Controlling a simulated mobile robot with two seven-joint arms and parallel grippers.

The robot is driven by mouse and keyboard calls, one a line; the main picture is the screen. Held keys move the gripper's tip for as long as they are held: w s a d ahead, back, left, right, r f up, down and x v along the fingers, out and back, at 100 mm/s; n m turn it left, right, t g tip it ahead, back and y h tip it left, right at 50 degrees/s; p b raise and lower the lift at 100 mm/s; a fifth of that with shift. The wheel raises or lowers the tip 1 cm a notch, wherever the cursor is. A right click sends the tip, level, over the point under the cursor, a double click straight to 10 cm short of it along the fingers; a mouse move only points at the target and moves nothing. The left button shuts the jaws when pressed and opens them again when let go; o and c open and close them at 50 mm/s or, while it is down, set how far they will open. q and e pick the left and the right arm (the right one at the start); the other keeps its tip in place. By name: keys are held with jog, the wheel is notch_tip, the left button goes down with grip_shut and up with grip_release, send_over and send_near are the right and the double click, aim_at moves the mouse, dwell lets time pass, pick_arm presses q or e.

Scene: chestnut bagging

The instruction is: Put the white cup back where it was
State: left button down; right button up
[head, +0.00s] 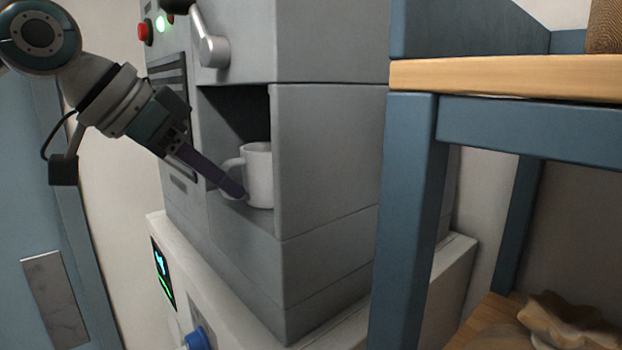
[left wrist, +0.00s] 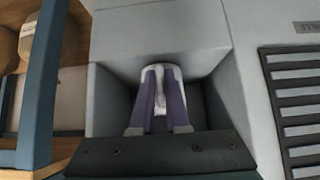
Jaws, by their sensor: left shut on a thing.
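The white cup (head: 258,172) stands upright inside the open recess of the grey machine (head: 330,150), with its handle toward the left in the head view. My left gripper (head: 240,194) reaches into the recess from the left, its purple fingers at the cup's handle. In the left wrist view the two fingers (left wrist: 161,100) are shut on the handle, and the cup (left wrist: 176,72) shows behind and between them. The cup's base appears to rest on the recess floor, though a gap is hard to judge. My right gripper is in neither view.
A blue shelf frame with a wooden top (head: 500,78) stands close on the right. A lever (head: 210,48) and lit buttons are above the recess. A blue knob (head: 199,338) is on the white base below. The recess walls lie close around the cup.

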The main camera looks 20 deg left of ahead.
pick_arm(q)
jog(key=c, duration=0.9)
grip_release()
jog(key=shift+f, duration=0.1)
jog(key=shift+s+a+r, duration=0.1)
jog(key=shift+r, duration=0.3)
jog(key=p+v, duration=0.6)
jog(key=v, duration=0.5)
jog(key=s+d+f+m+g, duration=0.25)
jog(key=s+d+f, duration=0.65)
jog(key=d+f, duration=0.5)
jog(key=s+a+f+n+y, duration=0.1)
jog(key=s+f+n, duration=0.1)
jog(key=s, duration=0.2)
jog(key=s+a+f+n+g+y, duration=0.1)
jog(key=s+n+y, duration=0.1)
jog(key=s, duration=0.2)
jog(key=s+a+f+n+y, duration=0.1)
jog(key=s+a+f+n, duration=0.1)
jog(key=s, duration=0.2)
jog(key=shift+a+f+n+g, duration=0.1)
jog(key=shift+f+n+g, duration=0.2)
jog(key=shift+n+g, duration=0.05)
